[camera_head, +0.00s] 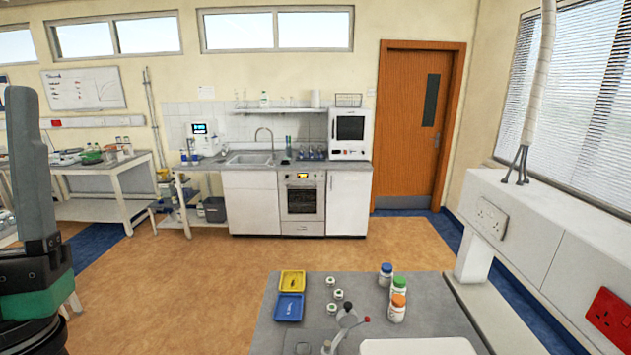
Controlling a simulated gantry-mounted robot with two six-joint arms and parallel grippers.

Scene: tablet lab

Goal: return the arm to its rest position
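Part of my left arm, dark grey with a green section, stands at the left edge of the head view. No fingers of my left gripper can be made out. My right arm and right gripper do not show. The grey work table (440,310) is at the bottom centre, and no gripper is over its visible part.
On the table are a yellow tray (292,281), a blue tray (289,307), several small white jars (338,295), and bottles with blue (385,275), green (399,284) and orange (397,308) caps. A grey device (347,316) stands at the front. Floor beyond is clear.

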